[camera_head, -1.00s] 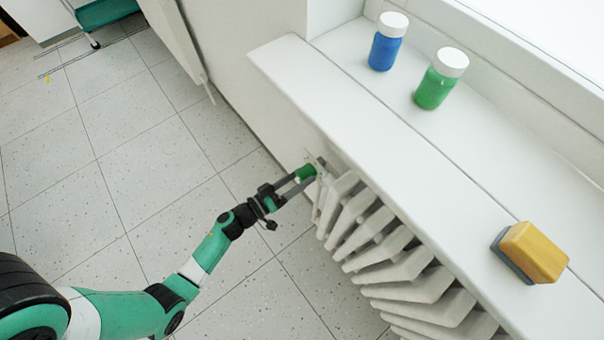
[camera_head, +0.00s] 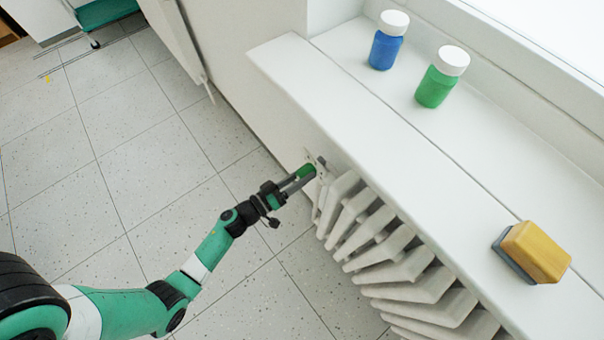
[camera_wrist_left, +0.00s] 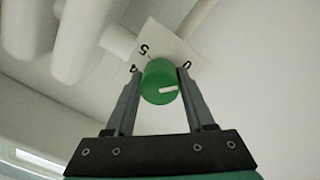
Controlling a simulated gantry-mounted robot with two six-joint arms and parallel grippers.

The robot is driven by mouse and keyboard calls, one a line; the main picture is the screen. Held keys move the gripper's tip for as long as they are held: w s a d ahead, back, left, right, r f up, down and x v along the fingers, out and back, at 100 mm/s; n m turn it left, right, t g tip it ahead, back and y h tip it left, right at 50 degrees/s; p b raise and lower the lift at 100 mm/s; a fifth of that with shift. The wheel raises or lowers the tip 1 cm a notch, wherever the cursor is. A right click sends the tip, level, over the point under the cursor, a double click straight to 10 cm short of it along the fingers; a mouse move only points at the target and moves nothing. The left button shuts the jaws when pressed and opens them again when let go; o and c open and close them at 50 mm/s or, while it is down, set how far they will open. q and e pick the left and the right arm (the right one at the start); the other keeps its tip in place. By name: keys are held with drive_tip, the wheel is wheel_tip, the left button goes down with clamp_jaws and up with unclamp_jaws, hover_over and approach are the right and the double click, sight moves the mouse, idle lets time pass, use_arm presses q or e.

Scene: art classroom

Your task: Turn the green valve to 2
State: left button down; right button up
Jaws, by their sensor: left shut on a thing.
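My left gripper (camera_head: 299,176) is shut on the knob, with one finger on each side, as the left wrist view (camera_wrist_left: 158,85) also shows. The white mark points to the right, a little below the 0. My right gripper is not in view.
The white radiator (camera_head: 372,232) runs along the wall to the right of the valve.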

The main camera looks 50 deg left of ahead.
use_arm(q)
drive_tip(key=m+p, duration=0.2)
drive_tip(key=m, duration=0.1)
drive_tip(key=shift+r+m, duration=0.1)
drive_tip(key=shift+m, duration=0.3)
drive_tip(key=m, duration=0.2)
drive_tip(key=shift+m+p, duration=0.3)
drive_tip(key=m, duration=0.2)
drive_tip(key=shift+m, duration=0.4)
drive_tip(key=m, duration=0.5)
drive_tip(key=shift+a, duration=0.1)
drive_tip(key=m, duration=0.5)
drive_tip(key=shift+m+y, duration=0.3)
drive_tip(key=shift+c, duration=1.3)
unclamp_jaws()
